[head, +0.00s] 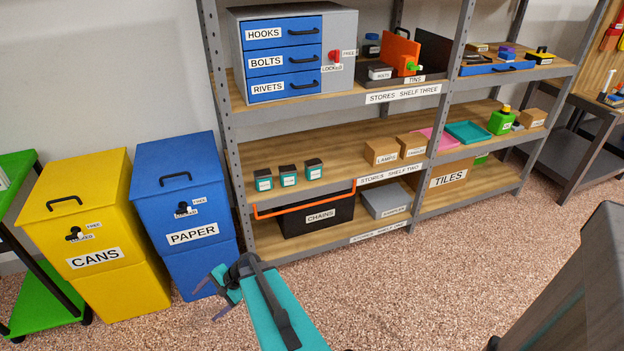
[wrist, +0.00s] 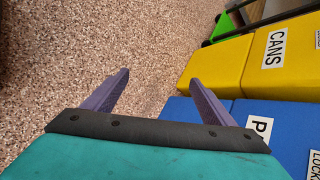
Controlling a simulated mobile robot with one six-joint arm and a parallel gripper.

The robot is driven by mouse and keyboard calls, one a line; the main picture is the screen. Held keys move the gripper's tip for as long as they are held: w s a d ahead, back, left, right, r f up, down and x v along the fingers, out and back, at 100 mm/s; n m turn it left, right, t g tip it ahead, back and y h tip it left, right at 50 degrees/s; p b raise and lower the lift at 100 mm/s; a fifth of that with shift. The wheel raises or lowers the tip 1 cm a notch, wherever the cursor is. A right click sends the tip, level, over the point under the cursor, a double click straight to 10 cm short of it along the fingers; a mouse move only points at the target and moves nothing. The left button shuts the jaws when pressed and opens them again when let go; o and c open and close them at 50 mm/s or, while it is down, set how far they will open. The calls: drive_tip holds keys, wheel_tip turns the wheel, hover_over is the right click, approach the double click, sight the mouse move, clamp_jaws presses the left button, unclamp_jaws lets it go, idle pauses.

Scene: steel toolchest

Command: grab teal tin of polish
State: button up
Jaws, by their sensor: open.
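I cannot tell for sure which thing is the teal tin of polish. Three small dark-topped containers with teal sides and white labels, a left one (head: 264,181), a middle one (head: 287,177) and a right one (head: 313,170), stand in a row on shelf two; their labels are too small to read. A blue jar with a dark lid (head: 371,46) stands in the tins bay on shelf three. My gripper (head: 212,298) is open and empty, low in front of the blue paper bin and well away from the shelves. Its purple fingers show apart in the wrist view (wrist: 159,78).
The yellow cans bin (head: 95,260) and blue paper bin (head: 190,185) stand left of the rack. A drawer cabinet (head: 340,80) is on shelf three. Lamps and candles boxes (head: 381,152) sit right of the row. The speckled floor (head: 430,275) before the rack is clear.

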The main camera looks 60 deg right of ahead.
drive_tip(key=w+d+r+m+t+h+b, duration=0.1)
drive_tip(key=d+m+t, duration=0.1)
drive_tip(key=d, duration=0.3)
drive_tip(key=w+d+r+m+t+h+b, duration=0.1)
drive_tip(key=w+d+r+m, duration=0.1)
drive_tip(key=d, duration=0.4)
drive_tip(key=w+d+r+m+t+b, duration=0.1)
drive_tip(key=d+m+t+b, duration=0.15)
drive_tip(key=d, duration=0.25)
drive_tip(key=m+t+h+b, duration=0.3)
drive_tip(key=m+h+b, duration=0.5)
drive_tip(key=m+h, duration=0.8)
approach(316, 165)
drive_tip(key=s+r+m+y, duration=0.1)
drive_tip(key=s+m+y, duration=0.1)
drive_tip(key=s, duration=0.1)
drive_tip(key=shift+s+a, duration=0.2)
drive_tip(key=shift+a, duration=0.25)
drive_tip(key=shift+b+x, duration=0.3)
drive_tip(key=shift+x, duration=4)
drive_tip(key=shift+w+a, duration=0.1)
drive_tip(key=shift+w, duration=0.05)
